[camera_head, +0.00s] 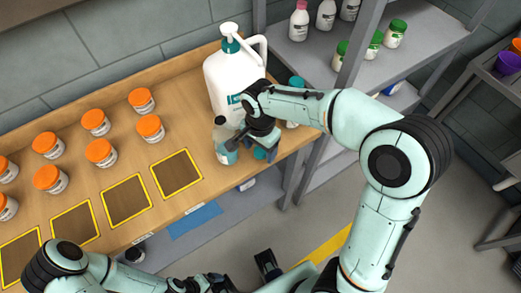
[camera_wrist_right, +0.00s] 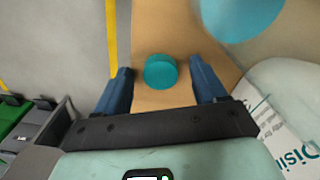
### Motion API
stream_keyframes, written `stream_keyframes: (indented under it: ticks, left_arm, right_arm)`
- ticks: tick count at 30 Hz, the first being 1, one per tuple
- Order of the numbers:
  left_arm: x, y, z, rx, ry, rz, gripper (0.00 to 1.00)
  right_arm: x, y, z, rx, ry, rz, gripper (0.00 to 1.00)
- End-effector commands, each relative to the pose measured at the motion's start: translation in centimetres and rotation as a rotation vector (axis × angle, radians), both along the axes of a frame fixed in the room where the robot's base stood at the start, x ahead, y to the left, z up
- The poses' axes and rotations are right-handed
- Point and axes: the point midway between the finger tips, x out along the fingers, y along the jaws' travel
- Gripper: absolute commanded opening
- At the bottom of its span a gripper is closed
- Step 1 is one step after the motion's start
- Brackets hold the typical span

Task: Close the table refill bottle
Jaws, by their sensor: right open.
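A small clear bottle with teal liquid (camera_head: 225,143), seemingly the refill bottle, stands on the wooden table near its front edge. My right gripper (camera_head: 246,140) is just to its right and partly hides it. A loose teal cap (camera_wrist_right: 160,72) lies on the table between the open right fingers, with a gap on both sides; it shows partly hidden in the head view (camera_head: 262,153). A larger rounded teal shape (camera_wrist_right: 240,14) is cut off at the top of the wrist view; I cannot tell what it is. My left arm shows at the lower left, its gripper unclear.
A big white pump jug (camera_head: 232,85) stands close behind the right gripper. Several orange-lidded jars (camera_head: 101,153) and yellow-framed dark squares (camera_head: 176,174) occupy the table's left part. A grey shelf (camera_head: 400,60) with bottles stands at the right.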

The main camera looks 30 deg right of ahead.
Motion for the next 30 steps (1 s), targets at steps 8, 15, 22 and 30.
stream_keyframes:
  ticks: [8,15,22,30]
  left_arm:
    - [0.0,0.0,0.0,0.000,0.000,0.000,0.93]
    - [0.0,0.0,0.0,0.000,0.000,0.000,0.93]
    - [0.0,0.0,0.1,0.000,0.000,0.000,0.93]
    - [0.3,0.0,0.7,0.000,-0.003,0.000,0.93]
  right_arm:
    - [0.0,0.0,0.1,0.000,0.000,0.000,0.32]
    - [0.0,0.0,0.1,0.000,0.000,0.000,0.11]
    - [0.0,0.0,0.5,0.000,-0.001,0.000,0.11]
    - [0.1,0.0,4.0,0.002,-0.006,0.000,0.11]
